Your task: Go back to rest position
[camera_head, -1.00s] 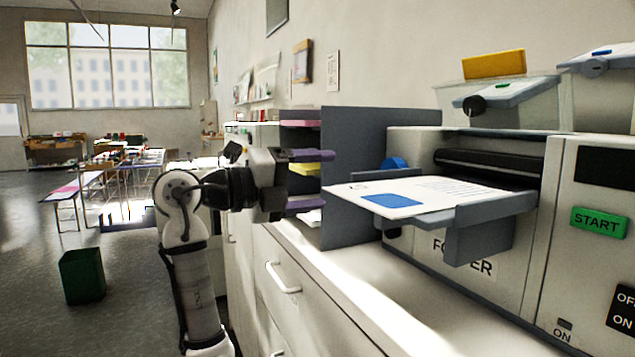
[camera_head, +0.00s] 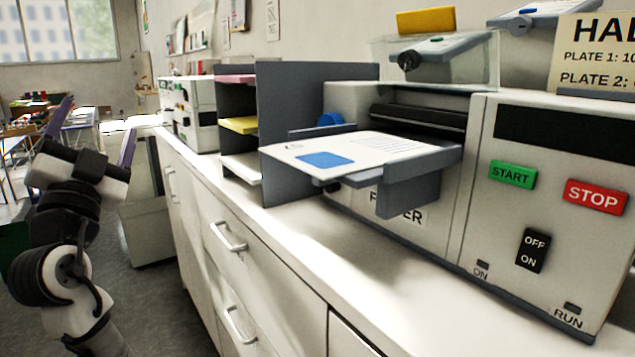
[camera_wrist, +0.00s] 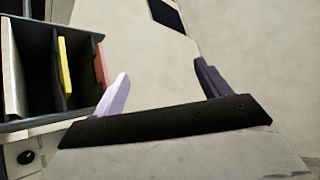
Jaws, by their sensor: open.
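My gripper (camera_head: 95,132) is at the left of the head view, in front of the counter and clear of it. Its two purple fingers stand apart with nothing between them. In the wrist view my gripper (camera_wrist: 165,88) is also open and empty, with only a pale surface beyond the fingers. My arm rises from the lower left of the head view.
A folder machine (camera_head: 395,215) on the white counter (camera_head: 300,250) bears a printed sheet (camera_head: 350,152) on its tray. A sorter (camera_head: 300,105) with coloured paper stands left of it. A control panel (camera_head: 570,230) is at the right. Drawer handles (camera_head: 228,237) stick out below.

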